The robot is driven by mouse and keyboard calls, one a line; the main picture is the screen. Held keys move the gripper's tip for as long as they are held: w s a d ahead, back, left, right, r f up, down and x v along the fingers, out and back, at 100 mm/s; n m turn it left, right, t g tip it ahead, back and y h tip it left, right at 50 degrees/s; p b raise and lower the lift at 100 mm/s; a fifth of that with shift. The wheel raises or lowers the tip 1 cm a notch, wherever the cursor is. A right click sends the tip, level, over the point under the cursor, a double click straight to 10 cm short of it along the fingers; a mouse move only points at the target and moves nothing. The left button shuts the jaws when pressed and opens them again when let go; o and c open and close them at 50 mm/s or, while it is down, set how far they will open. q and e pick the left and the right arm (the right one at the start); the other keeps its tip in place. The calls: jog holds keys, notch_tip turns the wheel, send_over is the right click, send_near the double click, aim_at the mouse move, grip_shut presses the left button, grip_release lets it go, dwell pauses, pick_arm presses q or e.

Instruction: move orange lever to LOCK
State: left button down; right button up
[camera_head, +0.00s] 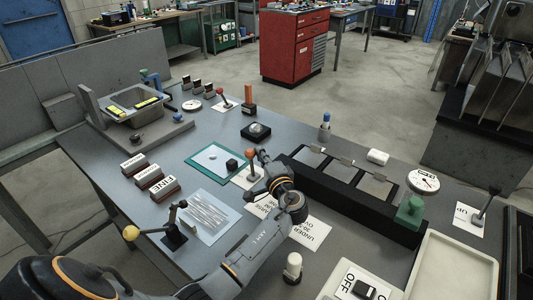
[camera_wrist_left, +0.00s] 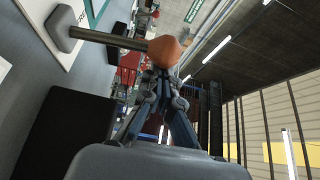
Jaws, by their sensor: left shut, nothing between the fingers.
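The orange lever (camera_head: 250,154) has a round orange knob on a thin stem and stands on a white label plate beside the green-edged mat. In the left wrist view the orange knob (camera_wrist_left: 165,50) sits at the end of a metal rod that runs left to a grey base. My left gripper (camera_head: 259,183) is just on the near side of the lever. Its fingertips (camera_wrist_left: 160,76) are shut and empty, right by the knob; I cannot tell whether they touch it. The lettering on the lever's plate is partly hidden by my arm and unreadable. My right gripper is not in view.
A long black rack (camera_head: 335,188) lies right of my gripper. A smaller red-knobbed lever (camera_head: 221,94) and an upright orange block (camera_head: 248,95) stand farther back. A yellow-knobbed stand (camera_head: 131,232) is left of my arm. A black-based round item (camera_head: 256,131) sits behind the lever.

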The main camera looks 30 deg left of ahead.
aim_at(251, 158)
pick_arm(q)
jog(key=shift+s+a+f, duration=0.1)
jog(key=shift+s, duration=0.75)
jog(key=shift+s+a+f, duration=0.1)
jog(key=shift+s, duration=0.75)
jog(key=shift+f, duration=0.1)
notch_tip(251, 158, up, 10)
